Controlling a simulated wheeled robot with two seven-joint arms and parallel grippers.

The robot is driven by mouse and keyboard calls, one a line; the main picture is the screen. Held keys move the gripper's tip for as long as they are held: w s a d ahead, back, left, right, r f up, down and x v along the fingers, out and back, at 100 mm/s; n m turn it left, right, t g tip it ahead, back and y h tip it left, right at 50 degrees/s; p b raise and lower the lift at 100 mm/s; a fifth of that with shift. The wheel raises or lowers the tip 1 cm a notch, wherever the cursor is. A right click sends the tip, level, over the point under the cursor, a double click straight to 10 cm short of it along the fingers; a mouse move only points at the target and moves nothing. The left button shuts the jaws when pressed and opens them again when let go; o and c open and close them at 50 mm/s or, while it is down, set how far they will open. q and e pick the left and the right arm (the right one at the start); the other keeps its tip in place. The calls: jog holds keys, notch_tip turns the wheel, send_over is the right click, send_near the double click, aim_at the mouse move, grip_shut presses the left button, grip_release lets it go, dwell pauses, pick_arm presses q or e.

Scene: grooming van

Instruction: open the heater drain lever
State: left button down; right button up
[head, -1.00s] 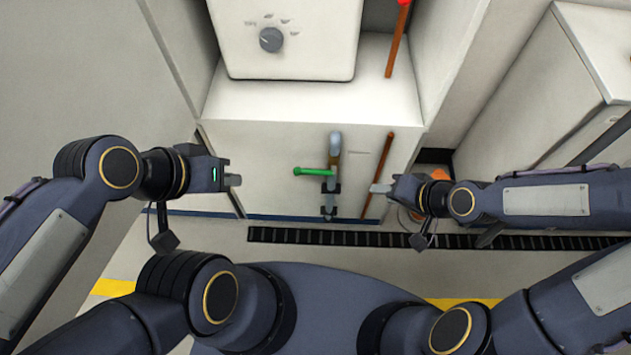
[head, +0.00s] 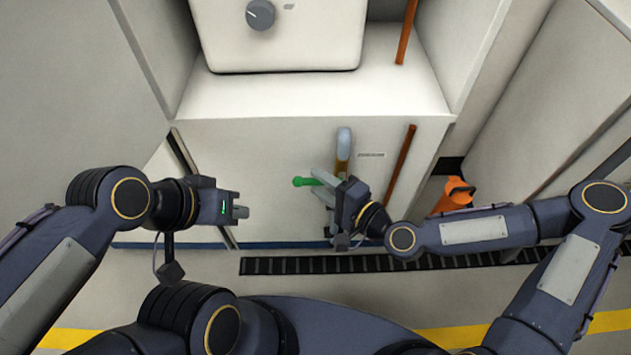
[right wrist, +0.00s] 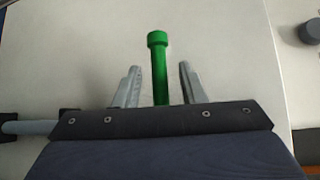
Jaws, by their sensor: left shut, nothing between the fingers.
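The green drain lever (head: 304,182) sticks out to the left from the brass and grey pipe (head: 343,150) on the front of the white cabinet. In the right wrist view the lever (right wrist: 158,70) lies between the two fingers, with a gap on each side. My right gripper (head: 320,187) is open around the lever, and its fingers partly hide the lever and the valve in the head view. My left gripper (head: 241,212) is shut and empty, to the left of the lever and apart from it.
A white heater box with a grey knob (head: 260,15) stands on the cabinet. A copper-coloured pipe (head: 401,165) runs down the cabinet front to the right of the valve. An orange object (head: 455,193) is behind my right arm. A dark floor grate (head: 270,265) lies below.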

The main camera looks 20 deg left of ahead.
jog(key=shift+x, duration=1)
jog(key=shift+c, duration=0.5)
grip_shut()
